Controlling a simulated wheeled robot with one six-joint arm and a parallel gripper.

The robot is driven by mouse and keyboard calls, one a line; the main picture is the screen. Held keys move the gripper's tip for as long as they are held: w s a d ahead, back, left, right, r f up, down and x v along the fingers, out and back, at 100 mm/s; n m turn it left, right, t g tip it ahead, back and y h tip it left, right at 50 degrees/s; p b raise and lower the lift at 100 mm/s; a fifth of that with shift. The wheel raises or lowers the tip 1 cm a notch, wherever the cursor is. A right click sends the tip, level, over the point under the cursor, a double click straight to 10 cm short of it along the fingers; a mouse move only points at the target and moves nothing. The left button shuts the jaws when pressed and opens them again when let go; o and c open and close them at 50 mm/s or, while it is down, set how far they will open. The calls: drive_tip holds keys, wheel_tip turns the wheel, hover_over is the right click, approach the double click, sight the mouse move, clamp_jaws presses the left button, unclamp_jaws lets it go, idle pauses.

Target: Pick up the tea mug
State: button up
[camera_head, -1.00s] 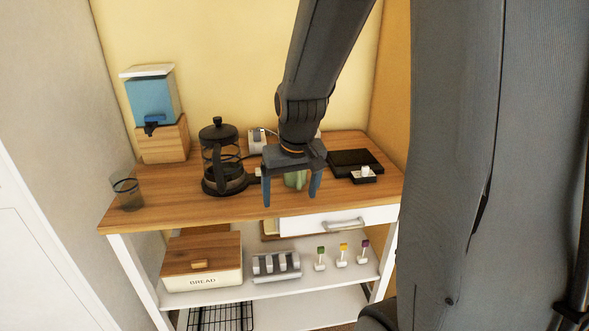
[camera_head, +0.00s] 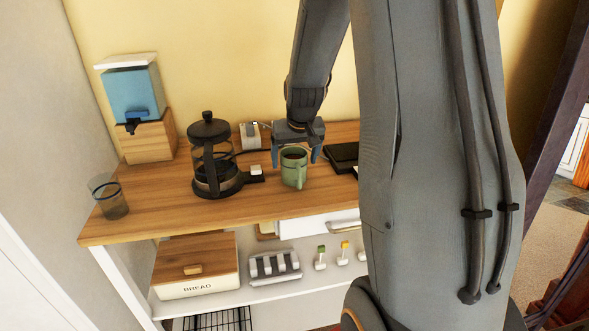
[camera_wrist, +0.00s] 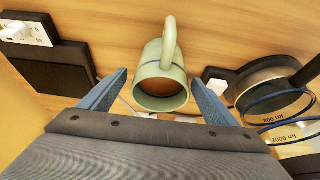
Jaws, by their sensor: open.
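The tea mug (camera_head: 294,170) is green and stands upright on the wooden counter, with brown liquid inside. It also shows in the wrist view (camera_wrist: 150,97), with its handle at the top of that picture. My gripper (camera_head: 293,160) is open, directly behind the mug in the head view. In the wrist view its two blue fingers (camera_wrist: 158,86) point toward the mug, one on each side, with gaps between them and the mug. The mug hides a little of the gripper in the head view.
A glass coffee press (camera_head: 212,160) on a dark base stands left of the mug. A black scale (camera_head: 343,155) lies to its right, partly hidden by my arm. A glass (camera_head: 110,197) and a blue dispenser (camera_head: 133,95) stand farther left. The counter (camera_head: 240,207) is clear in front.

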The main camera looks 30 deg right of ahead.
drive_tip(key=shift+p+x, duration=0.3)
drive_tip(key=shift+x, duration=1.25)
drive_tip(key=shift+c, duration=0.5)
drive_tip(key=c, duration=1.5)
drive_tip(key=shift+r, duration=0.1)
